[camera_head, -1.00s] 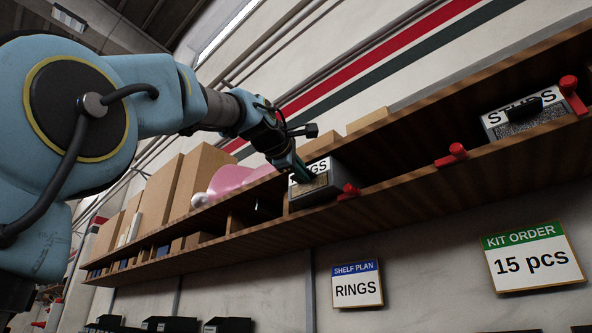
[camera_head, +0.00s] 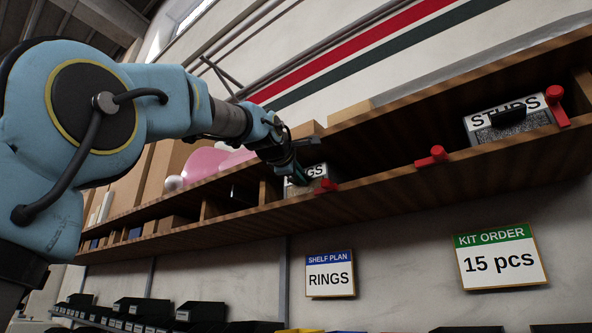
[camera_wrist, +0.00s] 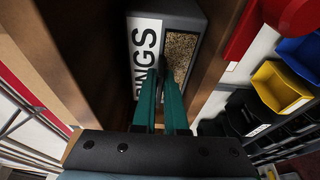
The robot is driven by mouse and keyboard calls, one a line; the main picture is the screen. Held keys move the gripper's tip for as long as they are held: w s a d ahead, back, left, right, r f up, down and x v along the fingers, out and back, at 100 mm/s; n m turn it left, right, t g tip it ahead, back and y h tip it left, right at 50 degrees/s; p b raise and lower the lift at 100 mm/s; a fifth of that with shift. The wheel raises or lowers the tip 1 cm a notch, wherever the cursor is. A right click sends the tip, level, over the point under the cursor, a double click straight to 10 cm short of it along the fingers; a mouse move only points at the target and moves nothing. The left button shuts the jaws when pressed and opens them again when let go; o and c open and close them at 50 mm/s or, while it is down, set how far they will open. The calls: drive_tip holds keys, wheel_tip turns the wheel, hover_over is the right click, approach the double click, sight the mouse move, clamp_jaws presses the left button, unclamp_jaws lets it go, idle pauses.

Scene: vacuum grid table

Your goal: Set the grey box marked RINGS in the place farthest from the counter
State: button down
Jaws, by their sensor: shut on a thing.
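The grey RINGS box (camera_head: 308,172) has a white label and sits in a bay of the long wooden wall shelf (camera_head: 375,182), just right of a divider. Its lower part is hidden behind the shelf's front lip. In the wrist view the box (camera_wrist: 196,22) shows its label and small tan contents in its window. My gripper (camera_head: 300,178) reaches in from the left and is shut on the box; the fingers (camera_wrist: 162,95) point at its front in the wrist view, and the exact grip point is hard to see.
Red latches (camera_head: 432,157) stick up along the shelf lip, one (camera_head: 327,186) close to the RINGS box. Bins (camera_head: 140,306) stand lower.

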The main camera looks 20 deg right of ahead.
drive_tip(key=shift+s, duration=0.1)
idle(0.3)
drive_tip(key=c, duration=0.9)
unclamp_jaws()
drive_tip(key=shift+f, duration=0.2)
drive_tip(key=shift+b+v, duration=2.7)
drive_tip(key=shift+v, duration=2.65)
drive_tip(key=shift+r, duration=0.1)
